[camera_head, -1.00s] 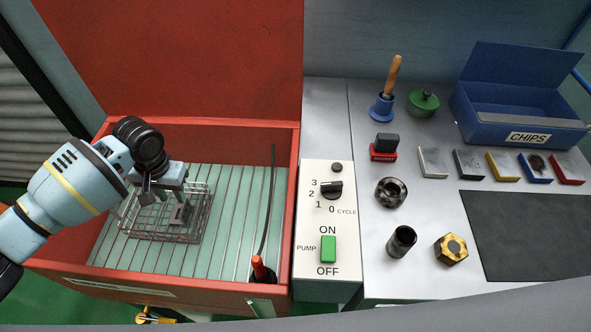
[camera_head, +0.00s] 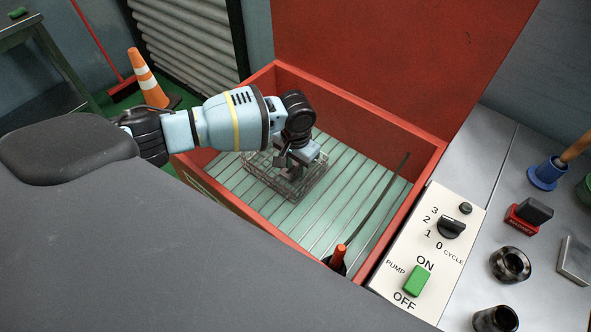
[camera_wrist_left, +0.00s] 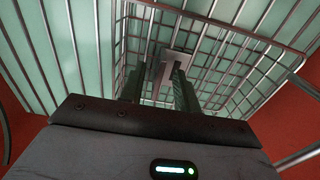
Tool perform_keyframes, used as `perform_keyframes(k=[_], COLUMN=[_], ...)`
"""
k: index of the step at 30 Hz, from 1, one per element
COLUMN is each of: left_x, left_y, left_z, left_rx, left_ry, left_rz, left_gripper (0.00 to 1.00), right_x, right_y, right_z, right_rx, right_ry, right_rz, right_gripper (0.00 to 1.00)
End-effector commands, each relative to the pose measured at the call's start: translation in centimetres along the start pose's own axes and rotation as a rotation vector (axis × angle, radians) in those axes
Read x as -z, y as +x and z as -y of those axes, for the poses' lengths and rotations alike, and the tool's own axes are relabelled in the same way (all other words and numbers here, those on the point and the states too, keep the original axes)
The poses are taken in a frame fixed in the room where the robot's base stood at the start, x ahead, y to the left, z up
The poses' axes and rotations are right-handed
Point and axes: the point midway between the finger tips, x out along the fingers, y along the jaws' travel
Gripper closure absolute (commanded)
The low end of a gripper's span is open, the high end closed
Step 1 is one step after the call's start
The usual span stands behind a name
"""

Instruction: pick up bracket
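The grey metal bracket (camera_wrist_left: 176,62) shows in the left wrist view, inside the wire basket (camera_wrist_left: 235,40), just beyond and between my two dark fingers. My left gripper (camera_wrist_left: 160,92) is open, with a gap between the fingers and the bracket's narrow part in line with it. In the head view, my left gripper (camera_head: 289,172) reaches down into the wire basket (camera_head: 292,196) and hides most of the bracket. Whether the fingers touch the bracket cannot be told. My right gripper is not in view.
The basket stands on the slatted floor (camera_head: 335,205) of a red washer tub (camera_head: 425,165), with its lid raised behind. A red-tipped brush (camera_head: 339,256) and dark hose are at the front right. A control panel (camera_head: 428,245) is to the right.

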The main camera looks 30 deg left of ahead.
Motion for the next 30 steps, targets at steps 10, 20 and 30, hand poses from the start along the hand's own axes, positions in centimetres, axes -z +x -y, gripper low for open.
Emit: perform_keyframes(k=[10,20,30], left_x=[0.1,0.1,0.1], left_y=[1.8,1.8,1.8], left_z=[-0.1,-0.1,-0.1], left_rx=[0.0,0.0,0.0], left_ry=[0.001,0.0,0.0], left_rz=[-0.002,-0.001,-0.002], left_gripper=[0.68,1.0,1.0], right_x=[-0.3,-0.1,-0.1], right_y=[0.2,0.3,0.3], right_z=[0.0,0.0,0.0], right_rx=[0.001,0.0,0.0], right_ry=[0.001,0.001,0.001], right_rz=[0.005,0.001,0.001], right_gripper=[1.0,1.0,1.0])
